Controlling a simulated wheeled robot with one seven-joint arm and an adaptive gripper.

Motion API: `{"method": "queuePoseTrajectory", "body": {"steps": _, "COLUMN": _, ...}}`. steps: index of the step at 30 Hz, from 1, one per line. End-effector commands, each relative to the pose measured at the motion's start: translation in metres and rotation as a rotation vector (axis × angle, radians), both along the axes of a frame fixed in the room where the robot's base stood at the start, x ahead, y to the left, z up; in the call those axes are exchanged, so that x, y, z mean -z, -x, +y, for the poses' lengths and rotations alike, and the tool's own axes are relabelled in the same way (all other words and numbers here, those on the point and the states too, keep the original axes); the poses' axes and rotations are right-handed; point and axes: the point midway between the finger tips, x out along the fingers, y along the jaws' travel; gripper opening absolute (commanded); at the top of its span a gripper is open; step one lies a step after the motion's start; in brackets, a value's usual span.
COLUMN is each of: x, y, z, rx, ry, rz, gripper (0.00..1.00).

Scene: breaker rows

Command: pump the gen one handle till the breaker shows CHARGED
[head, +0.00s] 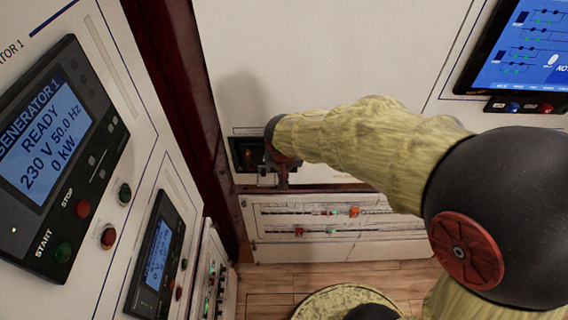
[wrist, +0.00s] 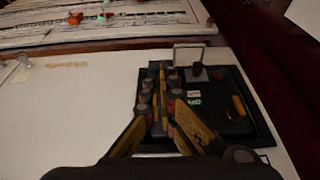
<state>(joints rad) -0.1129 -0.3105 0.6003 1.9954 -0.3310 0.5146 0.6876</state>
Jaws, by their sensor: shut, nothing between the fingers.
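The breaker is a black-framed unit low on the white cabinet in the head view (head: 243,153), partly hidden by my gripper. In the wrist view its dark face (wrist: 225,128) carries a short orange bar (wrist: 238,106), which looks like the handle. Small green and white windows (wrist: 194,98) sit beside the bar, too small to read. My gripper (head: 281,178) is at the breaker's right side in the head view. In the wrist view my gripper (wrist: 160,78) has its fingers together over the breaker's left edge, apart from the orange bar. Nothing shows between the fingers.
A pale square frame with a grey block (wrist: 196,70) stands at the breaker's edge. A Generator 1 screen (head: 45,130) at left reads READY, 230 V, 50.0 Hz, 0 kW. A dark red post (head: 185,90) stands left of the breaker. A lower panel (head: 330,215) carries small coloured switches.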

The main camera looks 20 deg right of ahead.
Motion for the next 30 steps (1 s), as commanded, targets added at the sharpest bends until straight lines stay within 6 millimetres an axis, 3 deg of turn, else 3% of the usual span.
{"method": "queuePoseTrajectory", "body": {"steps": 30, "x": 0.018, "y": 0.018, "z": 0.005, "rx": 0.000, "ry": 0.015, "rz": -0.043, "gripper": 0.00}}
